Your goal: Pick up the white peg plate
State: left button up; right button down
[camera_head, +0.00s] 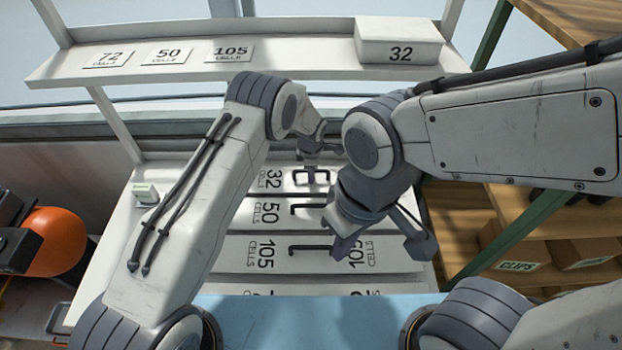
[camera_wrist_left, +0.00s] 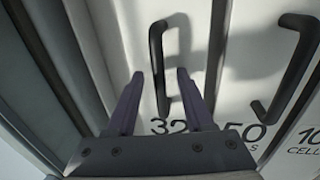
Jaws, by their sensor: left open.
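White plates with black handles stand in a row on the bench. The one labelled 32 cells (camera_head: 283,178) is at the back, and it also shows in the left wrist view (camera_wrist_left: 212,70). My left gripper (camera_head: 310,172) is open over its black handle. In the left wrist view the handle (camera_wrist_left: 157,60) shows between the two spread fingers (camera_wrist_left: 160,76); I cannot tell how deep it sits between them. The left arm hides part of the row. My right gripper (camera_head: 383,242) is open and empty above the right part of the 50 and 105 plates.
The 50 plate (camera_head: 240,215) and 105 plate (camera_head: 235,253) stand in front, each with a black handle. A shelf (camera_head: 300,62) behind holds a white box (camera_head: 398,40) marked 32. A green post (camera_head: 520,225) and wooden shelving (camera_head: 575,250) stand at the right.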

pick_arm(q)
jog(key=shift+f, duration=0.15)
grip_shut()
jog(key=shift+w, duration=0.1)
dwell(1.3)
